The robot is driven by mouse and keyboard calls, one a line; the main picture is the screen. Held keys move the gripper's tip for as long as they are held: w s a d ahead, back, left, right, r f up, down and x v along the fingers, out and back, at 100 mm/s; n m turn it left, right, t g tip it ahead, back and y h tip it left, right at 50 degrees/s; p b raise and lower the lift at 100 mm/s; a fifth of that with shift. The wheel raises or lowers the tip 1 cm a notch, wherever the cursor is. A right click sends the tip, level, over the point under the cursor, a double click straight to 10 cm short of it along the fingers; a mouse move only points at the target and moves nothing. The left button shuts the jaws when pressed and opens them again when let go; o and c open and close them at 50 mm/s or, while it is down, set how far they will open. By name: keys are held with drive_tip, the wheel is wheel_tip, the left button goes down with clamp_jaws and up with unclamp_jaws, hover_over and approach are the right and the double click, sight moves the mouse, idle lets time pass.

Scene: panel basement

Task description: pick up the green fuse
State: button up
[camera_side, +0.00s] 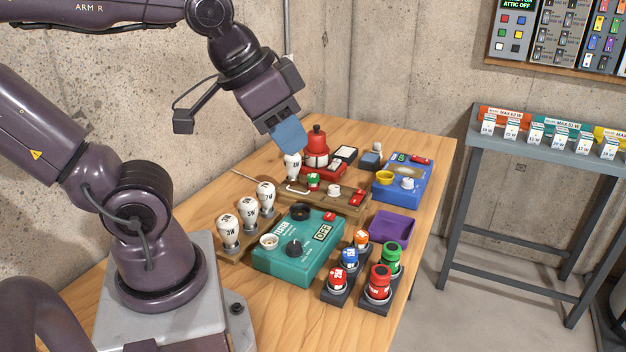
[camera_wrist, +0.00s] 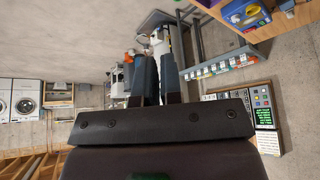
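A green-capped fuse (camera_side: 391,252) stands upright in a dark holder at the right front of the wooden table in the side view. A red fuse (camera_side: 379,282), a blue fuse (camera_side: 349,258) and an orange fuse (camera_side: 361,238) stand close around it. A smaller green-topped piece (camera_side: 313,181) sits on a wooden board further back. No fuse is distinguishable in that view.
A teal tester (camera_side: 297,248) lies left of the fuses, a purple tray (camera_side: 392,224) behind them. Several white bulbs (camera_side: 248,211) stand in a rack at the left. A blue device (camera_side: 404,178) and red-based lamp (camera_side: 317,145) stand further back. Table's right edge is near the fuses.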

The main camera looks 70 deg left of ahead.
drive_tip(key=o, duration=0.7)
